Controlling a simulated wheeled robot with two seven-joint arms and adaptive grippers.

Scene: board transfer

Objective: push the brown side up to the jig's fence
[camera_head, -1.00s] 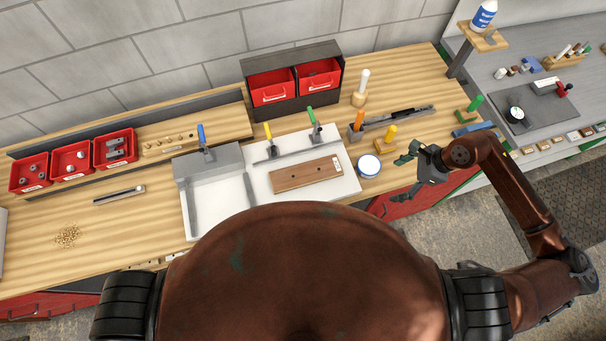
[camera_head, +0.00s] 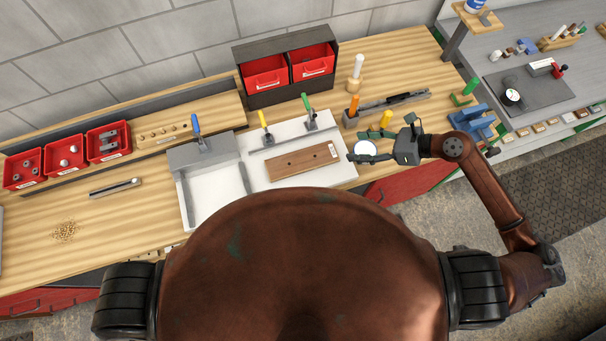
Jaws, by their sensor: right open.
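The brown side (camera_head: 304,161) is a flat wooden board with small dark holes, lying on the white jig (camera_head: 347,171). The jig's fence (camera_head: 284,143) is a grey bar along the back, with a yellow-handled and a green-handled clamp. A narrow white strip shows between the board's back edge and the fence. My right gripper (camera_head: 381,139) is open and empty, to the right of the board and apart from it. Its lower finger reaches left, partly over a round white-topped tin. My left gripper is not in view.
The white-topped tin (camera_head: 366,147) stands right of the jig. Behind it are an orange-handled tool (camera_head: 352,106) and a yellow-handled one (camera_head: 386,119). A grey-walled white tray (camera_head: 211,193) is left of the board. Red bins (camera_head: 266,73) stand behind.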

